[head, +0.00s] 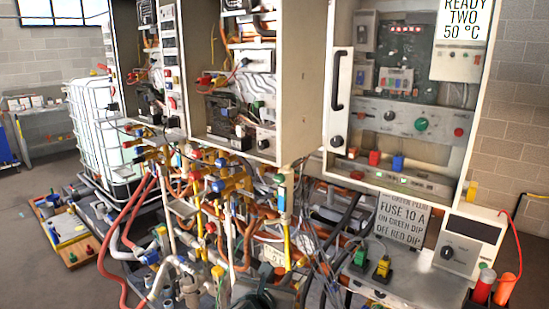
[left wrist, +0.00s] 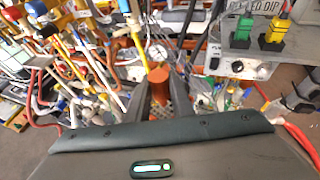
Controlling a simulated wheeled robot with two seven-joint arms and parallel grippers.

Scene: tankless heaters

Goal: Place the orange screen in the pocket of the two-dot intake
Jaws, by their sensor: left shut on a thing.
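My left gripper (left wrist: 160,88) is shut on the orange screen (left wrist: 158,76), a small upright orange cylinder between its two dark fingers in the left wrist view. The dark body of the left gripper (head: 264,294) shows at the bottom middle of the head view, low in front of the pipes. The screen cannot be made out in the head view. I cannot tell which fitting is the two-dot intake; its dots and pocket are not readable among the crowded pipes. My right gripper is not in view.
Open heater cabinets (head: 300,90) stand above dense pipes, valves and hoses. A round gauge (left wrist: 157,53) is just beyond the fingers. A metal bench (head: 425,283) with green and yellow plugs is at the right, with red and orange tubes (head: 504,289). Floor at left is partly free.

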